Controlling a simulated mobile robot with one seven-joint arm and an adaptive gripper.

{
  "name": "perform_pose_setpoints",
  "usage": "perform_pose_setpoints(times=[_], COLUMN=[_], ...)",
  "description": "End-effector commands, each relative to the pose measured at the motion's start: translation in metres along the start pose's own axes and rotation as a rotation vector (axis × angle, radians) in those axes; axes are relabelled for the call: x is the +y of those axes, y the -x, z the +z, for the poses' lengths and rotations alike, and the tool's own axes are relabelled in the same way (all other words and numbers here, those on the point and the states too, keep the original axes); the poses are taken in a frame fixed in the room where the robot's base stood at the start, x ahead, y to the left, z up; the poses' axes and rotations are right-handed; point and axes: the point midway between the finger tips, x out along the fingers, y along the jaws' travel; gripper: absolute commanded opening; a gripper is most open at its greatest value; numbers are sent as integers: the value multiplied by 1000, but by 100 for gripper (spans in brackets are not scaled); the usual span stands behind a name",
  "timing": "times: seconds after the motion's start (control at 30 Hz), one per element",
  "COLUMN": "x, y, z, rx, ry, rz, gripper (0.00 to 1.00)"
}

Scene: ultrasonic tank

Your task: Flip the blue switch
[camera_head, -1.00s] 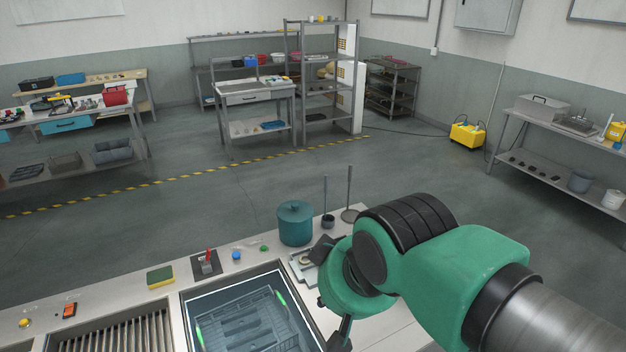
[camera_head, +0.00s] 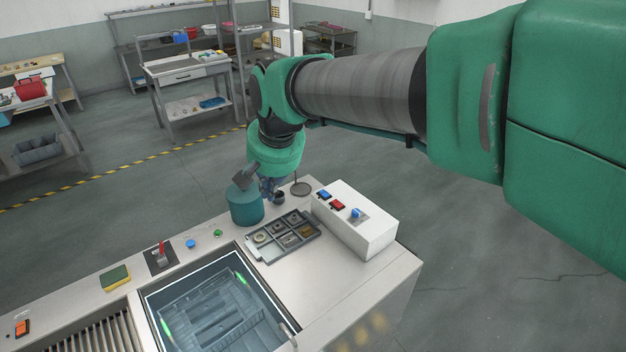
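A blue rocker switch (camera_head: 325,195) sits on the sloped face of a white control box (camera_head: 372,232) at the right end of the counter. A red rocker switch (camera_head: 338,205) is beside it, and a blue knob (camera_head: 356,213) is farther right on the same box.
The teal pot (camera_head: 245,207), a stand with a rod (camera_head: 300,188) and a tray of small parts (camera_head: 284,238) are near my gripper. A blue button (camera_head: 190,243), a green button (camera_head: 217,233), a red lever (camera_head: 162,249) and the tank (camera_head: 220,310) lie left.

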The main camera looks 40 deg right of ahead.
Motion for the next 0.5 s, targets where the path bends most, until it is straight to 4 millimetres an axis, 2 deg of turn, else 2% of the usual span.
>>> perform_pose_setpoints(times=[0.03, 0.1, 0.5], x=[3, 6, 39], y=[-3, -9, -57], z=[-16, -34, -135], rx=[-10, -19, -67], ry=[-33, -77, -333], rz=[7, 15, 57], gripper=[0, 0, 0])
